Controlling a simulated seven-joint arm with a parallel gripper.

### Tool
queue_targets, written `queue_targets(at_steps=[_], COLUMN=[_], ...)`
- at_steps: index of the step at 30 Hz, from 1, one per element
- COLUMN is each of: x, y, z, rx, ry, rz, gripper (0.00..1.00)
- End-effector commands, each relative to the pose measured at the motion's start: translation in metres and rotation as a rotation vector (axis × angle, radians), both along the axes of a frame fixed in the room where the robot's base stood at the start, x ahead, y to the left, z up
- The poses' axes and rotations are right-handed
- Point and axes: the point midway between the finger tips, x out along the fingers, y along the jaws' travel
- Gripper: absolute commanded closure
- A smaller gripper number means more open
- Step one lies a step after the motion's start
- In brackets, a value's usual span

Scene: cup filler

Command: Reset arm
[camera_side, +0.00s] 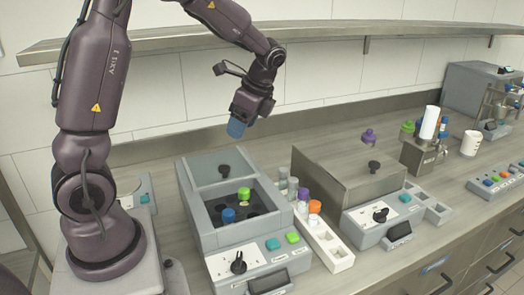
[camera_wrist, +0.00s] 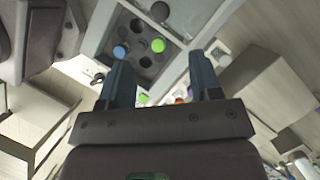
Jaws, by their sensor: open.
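My gripper (camera_side: 237,127) hangs in the air above and behind the open grey machine (camera_side: 206,232) in the side view. Its blue-grey fingers point down. In the wrist view the two fingers of my gripper (camera_wrist: 162,82) stand apart with nothing held between them. The green-capped item (camera_side: 244,193) and the blue-capped item (camera_side: 228,214) sit in the machine's dark recessed holder. They also show in the wrist view, the green one (camera_wrist: 158,45) and the blue one (camera_wrist: 120,51), below and apart from the fingers.
A white rack (camera_side: 340,258) stands right of the machine, with orange-capped (camera_side: 314,206) and purple-capped (camera_side: 303,193) items at its far end. A second grey machine (camera_side: 345,182) stands further right. A wall shelf (camera_side: 330,30) runs above. A white cup (camera_side: 470,143) stands at right.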

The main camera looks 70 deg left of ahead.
Motion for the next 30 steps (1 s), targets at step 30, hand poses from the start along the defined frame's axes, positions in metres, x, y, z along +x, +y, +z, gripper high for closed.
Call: queue_targets(at_steps=[30], x=[-0.101], y=[-0.156], z=[0.073], rx=[-0.292], ry=[-0.742], rz=[0.795], gripper=[0.41])
